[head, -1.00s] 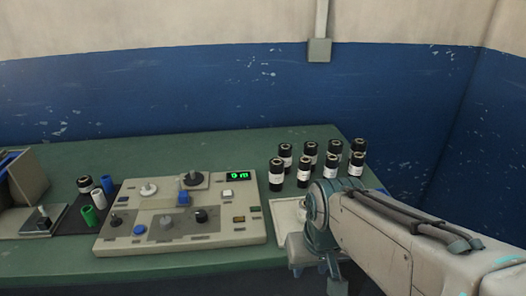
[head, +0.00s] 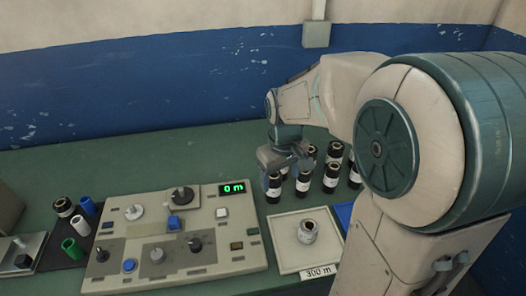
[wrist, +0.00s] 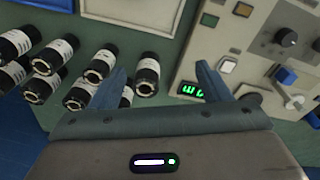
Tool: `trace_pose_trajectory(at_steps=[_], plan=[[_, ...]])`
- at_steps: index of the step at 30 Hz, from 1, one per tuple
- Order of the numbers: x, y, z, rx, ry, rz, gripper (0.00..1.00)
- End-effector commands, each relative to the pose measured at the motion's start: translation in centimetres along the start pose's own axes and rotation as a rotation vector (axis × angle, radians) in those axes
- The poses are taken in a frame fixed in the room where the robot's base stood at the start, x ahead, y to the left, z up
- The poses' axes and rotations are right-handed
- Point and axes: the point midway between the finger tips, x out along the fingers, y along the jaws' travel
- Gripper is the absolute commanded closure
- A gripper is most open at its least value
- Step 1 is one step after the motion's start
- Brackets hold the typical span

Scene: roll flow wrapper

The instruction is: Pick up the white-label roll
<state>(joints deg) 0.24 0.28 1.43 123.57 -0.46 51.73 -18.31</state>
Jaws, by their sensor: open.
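Several black rolls with white labels stand in a group at the back right of the table in the head view; a front one (head: 331,178) shows clearly. In the wrist view one such roll (wrist: 147,76) lies between my finger lines, nearer the left finger, and others spread to the left. My gripper (head: 287,172) is open above the left end of this group; its two fingers (wrist: 161,70) show apart in the wrist view, and nothing is clamped. Its fingers partly hide the leftmost rolls in the head view.
A control panel (head: 150,262) with knobs and a green display stands left of the rolls. Blue (head: 87,205) and green (head: 73,250) rolls stand at the left.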

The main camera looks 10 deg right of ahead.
Motion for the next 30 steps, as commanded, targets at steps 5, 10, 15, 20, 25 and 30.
trace_pose_trajectory(at_steps=[5, 10, 15, 20, 25, 30], plan=[[-1.0, 1.6, -4.7, -0.122, -0.041, -0.018, 0.3], [-0.3, 2.5, -7.4, -0.204, -0.061, -0.032, 0.3], [0.5, 2.8, -8.4, -0.241, -0.068, -0.039, 0.3], [2.9, 2.8, -8.3, -0.246, -0.073, -0.042, 0.3], [6.3, 2.7, -8.0, -0.245, -0.073, -0.042, 0.3], [8.5, 2.7, -7.9, -0.244, -0.069, -0.04, 0.3]])
